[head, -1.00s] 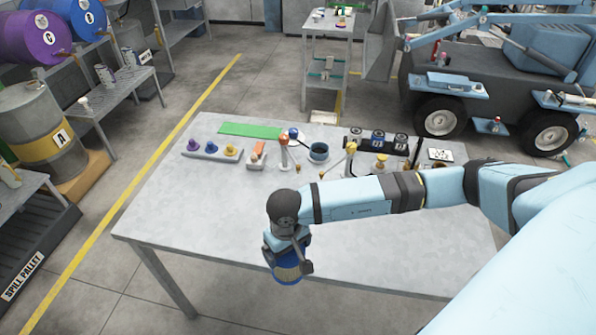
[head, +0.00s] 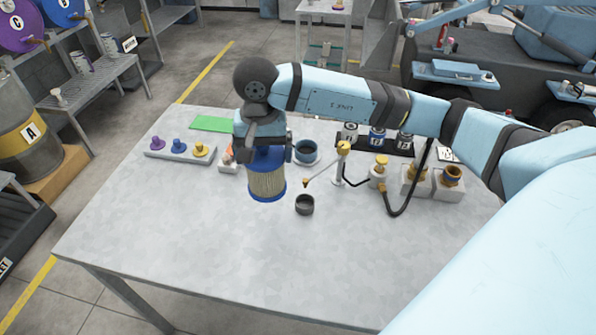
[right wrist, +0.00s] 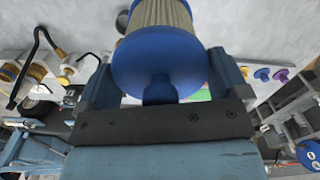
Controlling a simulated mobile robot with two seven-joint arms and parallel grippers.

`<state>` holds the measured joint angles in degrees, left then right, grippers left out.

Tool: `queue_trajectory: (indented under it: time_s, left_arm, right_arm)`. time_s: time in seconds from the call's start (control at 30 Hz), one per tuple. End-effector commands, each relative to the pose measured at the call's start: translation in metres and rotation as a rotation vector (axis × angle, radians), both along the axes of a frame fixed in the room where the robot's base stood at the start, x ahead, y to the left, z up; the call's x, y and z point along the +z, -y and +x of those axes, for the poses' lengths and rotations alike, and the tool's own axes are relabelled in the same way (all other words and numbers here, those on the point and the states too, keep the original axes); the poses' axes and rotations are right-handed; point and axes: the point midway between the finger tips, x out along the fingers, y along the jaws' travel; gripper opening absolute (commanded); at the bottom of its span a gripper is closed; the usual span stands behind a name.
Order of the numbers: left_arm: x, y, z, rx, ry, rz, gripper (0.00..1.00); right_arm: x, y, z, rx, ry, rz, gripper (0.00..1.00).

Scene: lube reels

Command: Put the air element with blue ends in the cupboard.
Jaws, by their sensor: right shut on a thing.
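The air element (head: 267,182) is a pleated, cream-coloured cylinder with blue ends. In the head view it hangs upright below my right gripper (head: 263,150), over the table's middle. My right gripper is shut on its blue top end. In the right wrist view the blue end and its knob (right wrist: 160,65) sit between the two fingers, with the pleats (right wrist: 160,12) beyond. Whether its lower end touches the table, I cannot tell. No cupboard can be made out in these frames. My left gripper is out of view.
The grey table (head: 190,235) is clear in front. A dark cup (head: 304,204) stands just right of the element. A rack with coloured knobs (head: 180,149), a blue pot (head: 306,152), a pump stand (head: 342,165) and a row of cans (head: 376,140) stand behind.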

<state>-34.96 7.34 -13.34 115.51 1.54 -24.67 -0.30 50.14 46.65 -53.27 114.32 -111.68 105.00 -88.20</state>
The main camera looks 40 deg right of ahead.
Motion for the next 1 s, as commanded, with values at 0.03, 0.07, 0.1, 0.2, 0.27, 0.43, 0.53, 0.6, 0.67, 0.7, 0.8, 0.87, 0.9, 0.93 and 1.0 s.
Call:
queue_trajectory:
  time_s: [0.03, 0.07, 0.1, 0.2, 0.27, 0.43, 0.53, 0.6, 0.67, 0.7, 0.8, 0.87, 0.9, 0.93, 1.0]
  left_arm:
    - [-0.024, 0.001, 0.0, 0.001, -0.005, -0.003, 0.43]
    - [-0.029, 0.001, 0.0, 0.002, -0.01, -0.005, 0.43]
    - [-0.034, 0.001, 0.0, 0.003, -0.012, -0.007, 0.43]
    - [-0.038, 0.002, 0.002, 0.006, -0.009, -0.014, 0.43]
    - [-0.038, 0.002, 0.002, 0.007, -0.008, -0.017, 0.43]
    - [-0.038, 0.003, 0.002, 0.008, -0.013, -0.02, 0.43]
    - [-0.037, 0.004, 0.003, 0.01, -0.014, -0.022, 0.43]
    - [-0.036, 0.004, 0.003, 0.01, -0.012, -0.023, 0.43]
    - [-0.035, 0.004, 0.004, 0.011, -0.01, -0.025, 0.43]
    - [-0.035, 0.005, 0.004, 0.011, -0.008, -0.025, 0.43]
    - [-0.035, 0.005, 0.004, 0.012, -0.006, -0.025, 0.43]
    - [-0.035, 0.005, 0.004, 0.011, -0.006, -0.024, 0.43]
    - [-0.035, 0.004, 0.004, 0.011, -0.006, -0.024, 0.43]
    - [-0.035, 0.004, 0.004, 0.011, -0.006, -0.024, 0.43]
    - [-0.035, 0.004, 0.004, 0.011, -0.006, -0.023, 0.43]
  right_arm:
    - [0.005, 0.003, 0.003, -0.056, 0.01, 0.0, 0.52]
    - [0.014, 0.005, 0.003, -0.089, 0.01, 0.0, 0.52]
    - [0.025, 0.008, 0.002, -0.129, 0.01, 0.0, 0.52]
    - [0.045, 0.013, -0.001, -0.2, 0.01, -0.004, 0.52]
    - [0.051, 0.015, -0.003, -0.224, 0.008, -0.007, 0.52]
    - [0.033, 0.016, -0.005, -0.244, 0.001, -0.009, 0.52]
    - [0.007, 0.016, -0.005, -0.244, -0.001, -0.01, 0.52]
    - [-0.012, 0.016, -0.005, -0.245, 0.0, -0.009, 0.52]
    - [-0.029, 0.016, -0.005, -0.244, 0.0, -0.009, 0.52]
    - [-0.039, 0.016, -0.005, -0.244, 0.0, -0.009, 0.52]
    - [-0.064, 0.016, -0.005, -0.243, 0.001, -0.008, 0.52]
    - [-0.076, 0.016, -0.005, -0.243, 0.003, -0.007, 0.52]
    - [-0.083, 0.016, -0.005, -0.243, 0.003, -0.008, 0.52]
    - [-0.087, 0.016, -0.005, -0.243, 0.003, -0.008, 0.52]
    - [-0.093, 0.016, -0.004, -0.243, 0.005, -0.007, 0.52]
